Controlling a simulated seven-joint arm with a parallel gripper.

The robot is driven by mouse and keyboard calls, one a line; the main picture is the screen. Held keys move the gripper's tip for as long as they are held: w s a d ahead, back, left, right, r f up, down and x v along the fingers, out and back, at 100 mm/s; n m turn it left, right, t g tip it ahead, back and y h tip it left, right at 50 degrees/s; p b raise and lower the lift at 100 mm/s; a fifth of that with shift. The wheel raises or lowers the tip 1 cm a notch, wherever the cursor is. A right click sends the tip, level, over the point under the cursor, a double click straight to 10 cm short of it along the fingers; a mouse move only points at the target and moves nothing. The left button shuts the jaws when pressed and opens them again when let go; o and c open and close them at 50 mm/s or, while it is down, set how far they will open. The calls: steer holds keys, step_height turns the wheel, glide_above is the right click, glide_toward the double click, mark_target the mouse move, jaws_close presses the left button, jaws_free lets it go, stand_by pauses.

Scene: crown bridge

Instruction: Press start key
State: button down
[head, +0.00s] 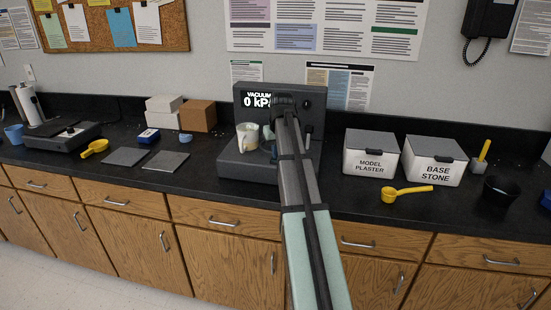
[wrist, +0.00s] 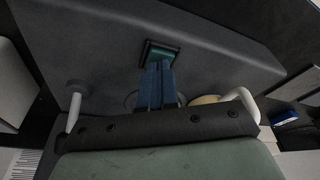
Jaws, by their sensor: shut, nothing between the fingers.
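The grey vacuum machine (head: 236,172) stands on the counter, its display reading "VACUUM 0 kPa" (head: 257,100). My gripper (head: 283,103) is in front of it in the head view, and the arm hides much of its middle and right. Any lettering on the key is unreadable.
A white jug (head: 241,140) with pale contents sits on the machine's left. Right are the model plaster bin (head: 370,164), base stone bin (head: 433,171) and yellow scoop (head: 405,192). Left are two grey slabs (head: 125,156) and boxes (head: 197,115).

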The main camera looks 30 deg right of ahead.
step_height(320, 180, up, 7)
stand_by(1.3)
steer(key=shift+a, duration=0.1)
stand_by(0.4)
